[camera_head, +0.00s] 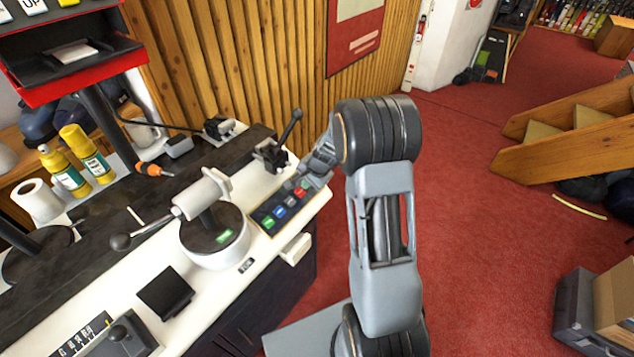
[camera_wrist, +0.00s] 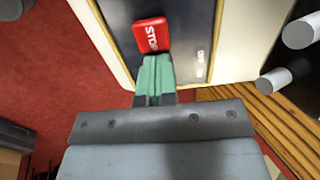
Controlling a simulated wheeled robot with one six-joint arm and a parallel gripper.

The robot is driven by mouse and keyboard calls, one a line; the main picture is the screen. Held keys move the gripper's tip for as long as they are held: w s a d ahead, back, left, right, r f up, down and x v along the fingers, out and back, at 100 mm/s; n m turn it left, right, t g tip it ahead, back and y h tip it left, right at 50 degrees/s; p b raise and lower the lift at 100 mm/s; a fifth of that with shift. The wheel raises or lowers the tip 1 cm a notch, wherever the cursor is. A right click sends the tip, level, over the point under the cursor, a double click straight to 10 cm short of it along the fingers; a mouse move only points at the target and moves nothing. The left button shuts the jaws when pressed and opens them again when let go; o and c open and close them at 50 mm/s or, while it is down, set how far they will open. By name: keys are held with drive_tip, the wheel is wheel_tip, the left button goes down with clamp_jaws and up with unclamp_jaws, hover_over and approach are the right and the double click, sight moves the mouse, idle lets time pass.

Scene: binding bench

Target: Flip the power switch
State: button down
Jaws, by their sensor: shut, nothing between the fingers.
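The dark control panel (camera_head: 262,222) lies on the bench's right end, with a row of green, blue, white and red buttons. In the wrist view, the red STOP button (camera_wrist: 151,35) sits on the panel (camera_wrist: 190,18) just beyond my gripper (camera_wrist: 156,62). The green fingertips are shut, with nothing between them, and are close to the button's lower edge; I cannot tell whether they touch. Small white marks (camera_wrist: 200,62) lie on the panel to their right. My gripper (camera_head: 303,186) is over the panel's right end in the head view. I cannot clearly identify the power switch.
A white round-based machine with a lever (camera_head: 210,228) stands left of the panel. A black lever fixture (camera_head: 272,156) stands behind the panel. Yellow bottles (camera_head: 84,152) and a paper roll (camera_head: 38,200) are farther left. Open red carpet (camera_head: 470,230) lies to the right.

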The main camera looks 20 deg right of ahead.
drive_tip(key=shift+s+a+f, duration=0.15)
drive_tip(key=shift+s+f, duration=0.05)
drive_tip(key=shift+f, duration=0.3)
drive_tip(key=shift+d+r, duration=0.1)
drive_tip(key=shift+d, duration=0.1)
drive_tip(key=shift+w+d+r, duration=0.15)
drive_tip(key=shift+w+d, duration=0.1)
drive_tip(key=shift+d, duration=0.05)
drive_tip(key=shift+w+d, duration=0.15)
drive_tip(key=shift+d, duration=0.15)
drive_tip(key=shift+d, duration=0.1)
drive_tip(key=shift+r, duration=0.1)
drive_tip(key=shift+r+p, duration=0.2)
drive_tip(key=shift+p, duration=0.15)
drive_tip(key=p+v, duration=0.2)
drive_tip(key=v, duration=1.1)
drive_tip(key=shift+r, duration=0.4)
